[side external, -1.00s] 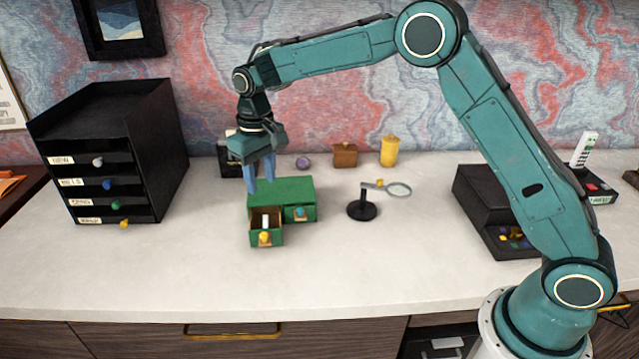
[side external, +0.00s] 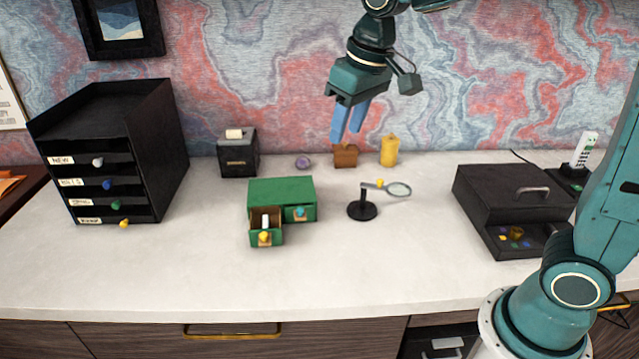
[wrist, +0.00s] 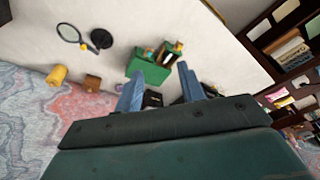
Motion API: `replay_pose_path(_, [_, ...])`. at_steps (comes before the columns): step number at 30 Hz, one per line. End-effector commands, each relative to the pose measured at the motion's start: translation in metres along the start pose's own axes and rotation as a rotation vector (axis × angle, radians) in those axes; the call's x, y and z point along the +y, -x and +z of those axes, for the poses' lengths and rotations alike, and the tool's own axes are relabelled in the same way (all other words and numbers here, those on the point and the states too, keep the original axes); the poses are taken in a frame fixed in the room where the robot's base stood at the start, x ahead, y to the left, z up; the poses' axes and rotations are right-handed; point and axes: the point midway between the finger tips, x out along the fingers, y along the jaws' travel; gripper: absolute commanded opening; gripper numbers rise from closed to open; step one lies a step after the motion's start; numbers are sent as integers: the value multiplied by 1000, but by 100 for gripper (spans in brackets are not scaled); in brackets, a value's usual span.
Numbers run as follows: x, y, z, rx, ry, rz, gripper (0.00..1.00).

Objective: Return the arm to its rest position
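My gripper (side external: 348,124) is raised in the air above the back of the desk in the side view, its blue fingers pointing down. Its two fingers (wrist: 161,90) stand apart in the wrist view with nothing held between them. The small green drawer box (side external: 282,190) sits on the white desktop, below and to the left of my gripper. Its left drawer is pulled out with a white item inside, and its right drawer looks shut. The green box also shows beyond the fingers in the wrist view (wrist: 148,70).
A magnifier on a black stand (side external: 362,210), a brown box (side external: 345,156) and a yellow canister (side external: 389,151) stand below my gripper. A tall black drawer tower (side external: 110,150) is at left, a black case (side external: 510,205) at right. The front desktop (side external: 330,280) is clear.

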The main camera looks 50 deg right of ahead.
Motion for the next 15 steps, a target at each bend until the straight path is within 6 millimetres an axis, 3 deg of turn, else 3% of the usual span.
replay_pose_path(6, [9,24,45,58,-9,3,39])
replay_pose_path(15, [18,39,107,132,-18,10,39])
